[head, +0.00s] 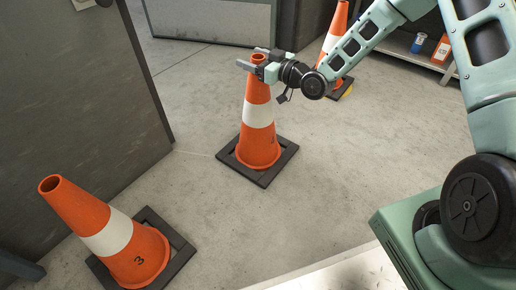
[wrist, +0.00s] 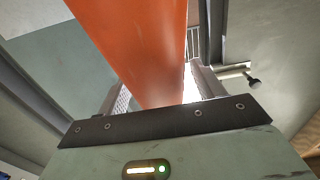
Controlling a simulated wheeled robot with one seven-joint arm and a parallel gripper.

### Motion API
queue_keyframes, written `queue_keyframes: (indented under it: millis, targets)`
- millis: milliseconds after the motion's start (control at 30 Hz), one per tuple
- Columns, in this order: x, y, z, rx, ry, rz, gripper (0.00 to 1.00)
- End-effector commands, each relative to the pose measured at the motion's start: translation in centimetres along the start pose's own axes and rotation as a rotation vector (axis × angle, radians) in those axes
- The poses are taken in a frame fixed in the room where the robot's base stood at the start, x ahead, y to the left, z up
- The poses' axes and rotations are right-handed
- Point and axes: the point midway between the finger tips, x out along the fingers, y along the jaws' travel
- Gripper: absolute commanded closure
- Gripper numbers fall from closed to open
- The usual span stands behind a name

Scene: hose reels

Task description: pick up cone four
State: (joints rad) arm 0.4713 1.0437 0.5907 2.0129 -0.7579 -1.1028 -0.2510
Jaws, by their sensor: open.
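An orange cone with a white band (head: 257,148) stands upright on a square black base in the middle of the head view. I cannot read its number clearly. My gripper (head: 254,58) is open at the top of this cone, with one finger on each side of it. In the wrist view the orange cone (wrist: 150,45) fills the space between the two fingers; I cannot tell if they touch it. A cone marked 3 (head: 137,257) stands at the lower left. Another cone (head: 338,22) stands at the back, partly hidden behind my arm.
A dark grey panel (head: 75,90) rises on the left, close to the cone marked 3. A low shelf (head: 420,58) with a blue can (head: 418,43) and an orange container (head: 443,48) is at the back right. Bare concrete floor (head: 245,225) lies between the cones and my base.

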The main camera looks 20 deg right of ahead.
Motion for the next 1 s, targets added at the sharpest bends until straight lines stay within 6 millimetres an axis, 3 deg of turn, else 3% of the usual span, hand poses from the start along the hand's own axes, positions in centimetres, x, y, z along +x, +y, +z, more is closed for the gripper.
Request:
queue_keyframes:
  millis: [267,500,533,867,1000]
  targets:
    - [0.4,0.0,-0.1,0.001,-0.001,0.0,0.32]
    - [0.3,0.0,0.0,0.0,-0.001,0.0,0.96]
    - [0.3,0.0,0.0,0.0,-0.001,0.0,1.0]
    - [0.4,0.0,-0.5,-0.002,0.005,-0.001,1.0]
    - [0.4,0.0,-1.7,-0.003,0.006,-0.001,1.0]
